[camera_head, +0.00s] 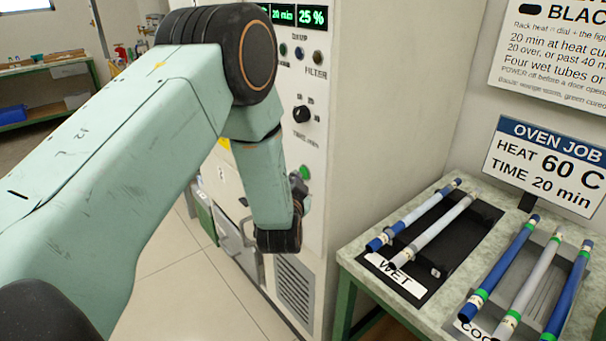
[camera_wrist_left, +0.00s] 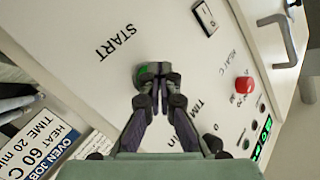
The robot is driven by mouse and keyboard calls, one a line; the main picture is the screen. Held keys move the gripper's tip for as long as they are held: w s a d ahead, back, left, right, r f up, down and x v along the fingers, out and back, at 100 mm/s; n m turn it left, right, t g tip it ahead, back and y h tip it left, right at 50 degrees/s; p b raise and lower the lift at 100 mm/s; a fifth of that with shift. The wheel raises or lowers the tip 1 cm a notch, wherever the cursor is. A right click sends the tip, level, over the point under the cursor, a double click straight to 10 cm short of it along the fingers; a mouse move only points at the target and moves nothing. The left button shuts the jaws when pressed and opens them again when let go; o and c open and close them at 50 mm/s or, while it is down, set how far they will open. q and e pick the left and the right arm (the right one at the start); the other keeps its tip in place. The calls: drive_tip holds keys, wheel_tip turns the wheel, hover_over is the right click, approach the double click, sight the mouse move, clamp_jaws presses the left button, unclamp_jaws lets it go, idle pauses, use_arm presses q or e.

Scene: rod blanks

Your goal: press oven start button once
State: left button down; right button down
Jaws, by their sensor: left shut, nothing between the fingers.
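The green start button (camera_head: 305,172) is on the white front panel of the oven (camera_head: 313,135). In the left wrist view the button (camera_wrist_left: 141,76) is partly hidden behind my fingertips, beside the printed word START. My left gripper (camera_wrist_left: 153,70) is shut and empty, with its fingertips over the button's edge; I cannot tell whether they touch it. In the head view the left gripper (camera_head: 299,183) is small and partly hidden by my wrist, close to the button. My right gripper is in neither view.
A dark knob (camera_head: 301,114) and small buttons sit higher on the panel, below a green-lit display (camera_head: 297,17). A red button (camera_wrist_left: 245,84) shows in the left wrist view. At right, a bench (camera_head: 362,247) holds a WET rack (camera_head: 441,262) and other tubes.

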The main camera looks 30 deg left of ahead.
use_arm(q)
drive_tip(key=shift+w+d, duration=0.1)
drive_tip(key=shift+w, duration=0.25)
idle(0.7)
drive_tip(key=shift+s, duration=0.15)
drive_tip(key=shift+s+a+p, duration=0.3)
drive_tip(key=shift+s, duration=0.35)
drive_tip(key=s, duration=0.1)
drive_tip(key=s+a+p, duration=0.1)
drive_tip(key=s, duration=0.1)
drive_tip(key=s+a+p, duration=0.1)
drive_tip(key=shift+s, duration=0.3)
idle(0.8)
